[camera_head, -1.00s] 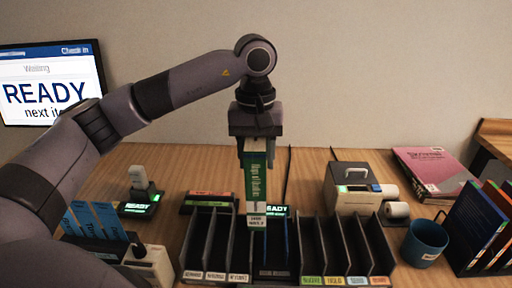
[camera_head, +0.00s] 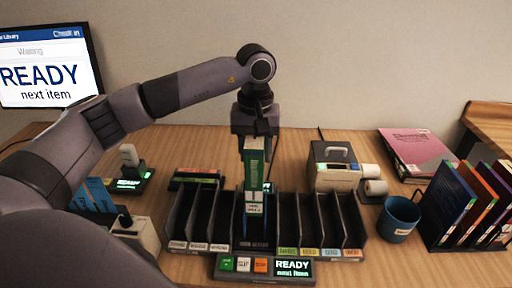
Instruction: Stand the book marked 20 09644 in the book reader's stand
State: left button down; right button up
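My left gripper (camera_head: 255,134) comes in from the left arm and points down over the middle of the rack. It is shut on the top of an upright green book (camera_head: 254,165) with a white spine label (camera_head: 253,208); the label is too small to read. The book's lower end is at the central dark stand (camera_head: 257,244), between the two groups of slots. I cannot tell whether it touches the stand's floor. A blue part shows below the label. The reader's panel (camera_head: 265,268) in front has coloured buttons and reads READY. My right gripper is not in view.
Dark labelled slots (camera_head: 203,240) stand left of the stand, and more slots (camera_head: 318,248) stand right. A printer-like box (camera_head: 334,176), blue mug (camera_head: 398,216), upright books (camera_head: 452,200) and pink book (camera_head: 415,152) are to the right. A monitor (camera_head: 48,68) reads READY.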

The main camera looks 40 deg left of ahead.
pick_arm(q)
jog(key=shift+f+b, duration=2.9)
jog(key=shift+f, duration=1.25)
jog(key=shift+f+b, duration=0.5)
jog(key=shift+f, duration=0.15)
jog(key=shift+c, duration=2.4)
grip_release()
notch_tip(320, 180, up, 7)
jog(key=shift+r, duration=0.15)
